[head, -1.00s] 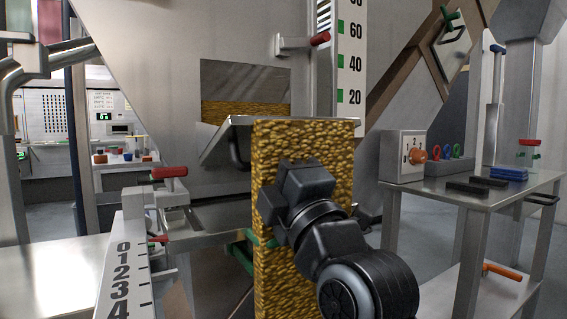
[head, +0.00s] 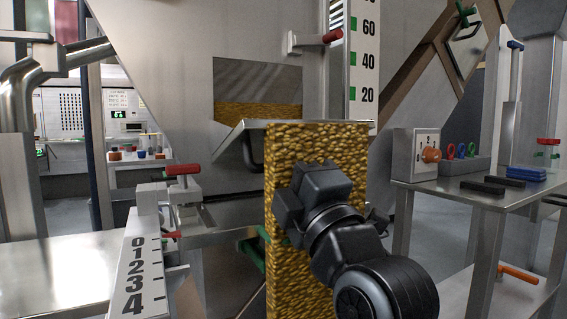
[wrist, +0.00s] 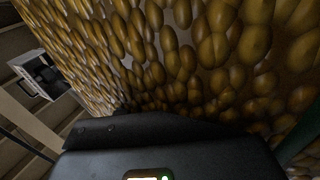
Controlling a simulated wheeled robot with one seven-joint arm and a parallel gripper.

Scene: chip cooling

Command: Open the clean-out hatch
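A metal flap (head: 229,143) juts out at a slant below the sight window, with a dark bar handle (head: 247,154) under it. I take it to be the clean-out hatch, but its hinge and latch are not clear. A tall band of golden-brown chips (head: 318,150) drops straight down from its front edge. My black gripper (head: 322,205) is in front of this band and overlaps it. Chips (wrist: 180,50) fill most of the wrist view, close beyond the dark gripper body (wrist: 170,150). Its fingertips are hidden, and I cannot tell whether it touches anything.
A steel side table (head: 470,195) on the right holds a dial box (head: 415,155) and small items. A numbered scale (head: 135,275) and a red-handled lever (head: 184,170) stand on the left. A red handle (head: 331,36) sits beside the upper level gauge (head: 363,60).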

